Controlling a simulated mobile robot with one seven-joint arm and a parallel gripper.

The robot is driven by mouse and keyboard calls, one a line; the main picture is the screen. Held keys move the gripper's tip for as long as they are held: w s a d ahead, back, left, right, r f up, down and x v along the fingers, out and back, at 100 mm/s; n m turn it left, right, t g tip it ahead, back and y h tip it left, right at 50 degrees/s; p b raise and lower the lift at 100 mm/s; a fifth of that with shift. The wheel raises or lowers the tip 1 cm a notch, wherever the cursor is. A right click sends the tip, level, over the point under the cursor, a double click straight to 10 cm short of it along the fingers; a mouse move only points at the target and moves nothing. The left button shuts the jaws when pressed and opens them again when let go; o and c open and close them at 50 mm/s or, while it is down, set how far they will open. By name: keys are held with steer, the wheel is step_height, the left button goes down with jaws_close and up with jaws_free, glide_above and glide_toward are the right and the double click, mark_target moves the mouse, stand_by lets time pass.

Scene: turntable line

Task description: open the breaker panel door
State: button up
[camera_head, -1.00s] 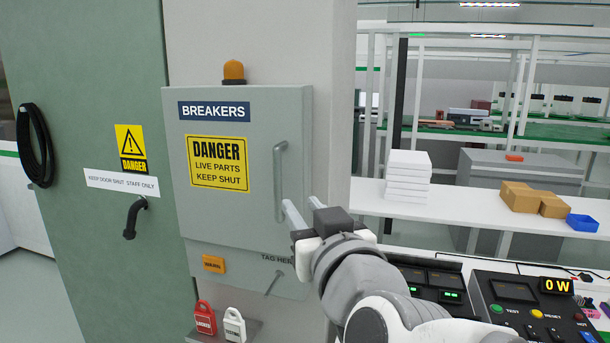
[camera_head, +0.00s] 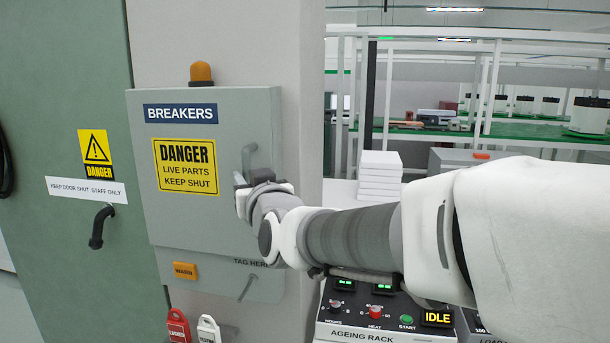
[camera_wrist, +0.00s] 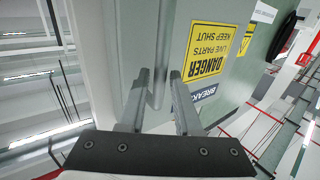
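The grey breaker panel door (camera_head: 190,222) appears shut on its box, with a BREAKERS label and a yellow DANGER sign on it. Its upright bar handle (camera_head: 248,158) is near the door's right edge; my gripper hides the lower part. My gripper (camera_head: 240,188) is at the handle. In the wrist view my gripper (camera_wrist: 159,74) has its two fingers apart, with the handle (camera_wrist: 157,88) between them. The fingers do not look clamped on the bar; whether one touches it I cannot tell.
An orange lamp (camera_head: 201,74) tops the panel. Red and white lock tags (camera_head: 178,327) hang below it. A green door (camera_head: 60,240) with a black handle is at left. A control console (camera_head: 370,315) lies under my arm. White shelving stands at right.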

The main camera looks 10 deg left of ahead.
steer(key=shift+x, duration=0.85)
jaws_close()
stand_by(0.9)
